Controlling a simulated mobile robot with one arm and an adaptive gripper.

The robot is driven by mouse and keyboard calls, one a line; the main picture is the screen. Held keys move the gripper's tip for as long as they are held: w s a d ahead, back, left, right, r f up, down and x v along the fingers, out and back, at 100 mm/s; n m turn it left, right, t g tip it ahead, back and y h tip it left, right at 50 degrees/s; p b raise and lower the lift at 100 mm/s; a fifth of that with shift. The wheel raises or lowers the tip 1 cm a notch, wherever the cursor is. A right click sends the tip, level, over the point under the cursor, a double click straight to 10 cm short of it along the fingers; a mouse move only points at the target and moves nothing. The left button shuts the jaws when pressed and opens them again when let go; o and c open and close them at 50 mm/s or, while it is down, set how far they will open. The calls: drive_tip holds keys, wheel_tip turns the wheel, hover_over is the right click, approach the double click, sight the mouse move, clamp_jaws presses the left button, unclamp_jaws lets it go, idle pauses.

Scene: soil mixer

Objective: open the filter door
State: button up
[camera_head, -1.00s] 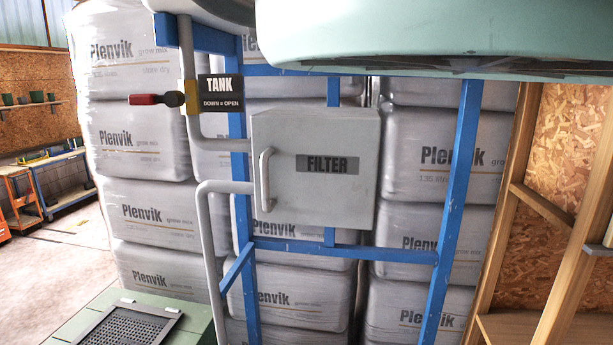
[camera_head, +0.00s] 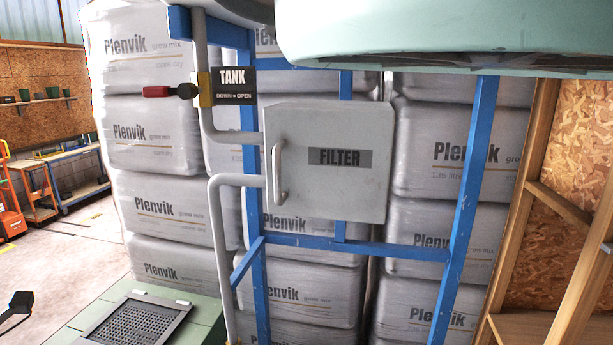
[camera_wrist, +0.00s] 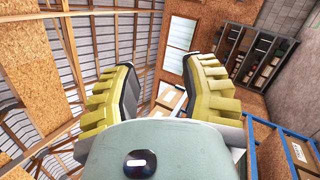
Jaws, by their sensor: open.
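The filter door (camera_head: 345,195) is the flat grey front of a box marked FILTER, near the middle of the head view. It looks shut. Its upright grey handle (camera_head: 280,172) is on the left side of the door. My gripper (camera_wrist: 160,85) shows in the wrist view with its two yellow-padded fingers spread wide and nothing between them. The wrist view shows the roof and far walls; the filter door cannot be made out there. My gripper's fingers do not show in the head view, so it is apart from the handle.
A red tank lever (camera_head: 165,91) points left beside the TANK sign (camera_head: 234,86). Grey pipes (camera_head: 218,240) and a blue frame (camera_head: 468,200) surround the box. A green unit with a grate (camera_head: 130,325) stands low in front. A pale green body (camera_head: 430,45) overhangs above. Wrapped Plenvik bags stand behind.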

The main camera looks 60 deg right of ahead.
drive_tip(key=d+r+g+h, duration=0.2)
drive_tip(key=d+g+h, duration=0.1)
drive_tip(key=d+h, duration=0.7)
drive_tip(key=d+r+g+h, duration=0.3)
drive_tip(key=d+g+h, duration=0.1)
drive_tip(key=d+h, duration=0.65)
drive_tip(key=m+g+h+p, duration=0.3)
drive_tip(key=m+g+p, duration=0.5)
drive_tip(key=g, duration=1.2)
approach(276, 176)
drive_tip(key=x, duration=0.9)
drive_tip(key=shift+d, duration=0.15)
drive_tip(key=shift+d+f+t, duration=0.1)
drive_tip(key=shift+d+t, duration=0.3)
drive_tip(key=shift+d, duration=0.3)
drive_tip(key=shift+o, duration=0.5)
clamp_jaws()
